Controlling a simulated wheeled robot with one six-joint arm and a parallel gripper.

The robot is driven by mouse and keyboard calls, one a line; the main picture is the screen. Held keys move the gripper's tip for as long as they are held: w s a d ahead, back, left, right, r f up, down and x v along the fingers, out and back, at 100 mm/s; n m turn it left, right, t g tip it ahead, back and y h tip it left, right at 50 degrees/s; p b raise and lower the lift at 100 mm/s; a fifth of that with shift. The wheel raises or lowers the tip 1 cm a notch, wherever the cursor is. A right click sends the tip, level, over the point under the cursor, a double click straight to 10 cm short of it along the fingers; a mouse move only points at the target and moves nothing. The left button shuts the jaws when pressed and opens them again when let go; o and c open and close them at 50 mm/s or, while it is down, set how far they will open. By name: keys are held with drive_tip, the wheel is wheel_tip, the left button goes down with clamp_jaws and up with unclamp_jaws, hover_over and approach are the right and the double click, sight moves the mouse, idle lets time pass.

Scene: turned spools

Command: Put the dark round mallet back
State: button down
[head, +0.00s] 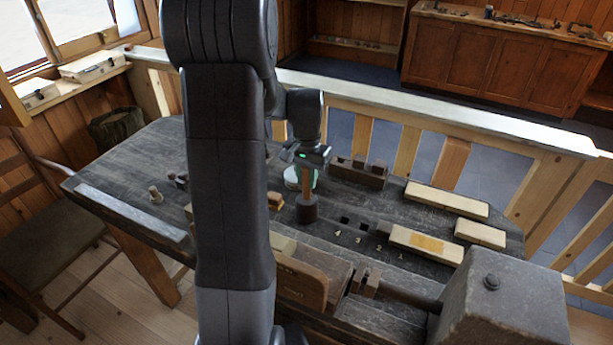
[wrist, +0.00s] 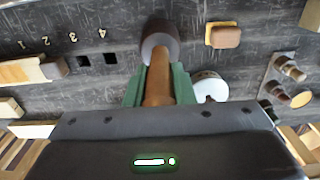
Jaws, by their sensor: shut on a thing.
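The dark round mallet (head: 306,211) has a dark cylindrical head and a light wooden handle. My gripper (head: 311,160) is shut on the handle, with the head hanging below. In the wrist view the green fingers of my gripper (wrist: 158,88) sit on both sides of the handle, and the mallet head (wrist: 160,43) shows past them. I cannot tell whether the head touches the bench (head: 130,160).
A white round thing (wrist: 209,86) stands close beside the mallet. A yellow-brown block (wrist: 223,35) lies near it. Pale wooden blocks (head: 446,200) and a dark slotted block (head: 358,172) lie to the right. A large grey block (head: 510,300) stands at the front right. A railing runs behind the bench.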

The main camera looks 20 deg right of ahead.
drive_tip(key=c, duration=1.7)
unclamp_jaws()
drive_tip(key=shift+f, duration=0.2)
drive_tip(key=o, duration=0.5)
drive_tip(key=shift+c, duration=0.2)
drive_tip(key=shift+r, duration=0.15)
wheel_tip(320, 180, up, 12)
drive_tip(key=shift+r+b, duration=0.1)
drive_tip(key=shift+b, duration=0.2)
wheel_tip(320, 180, down, 9)
drive_tip(key=shift+r, duration=0.2)
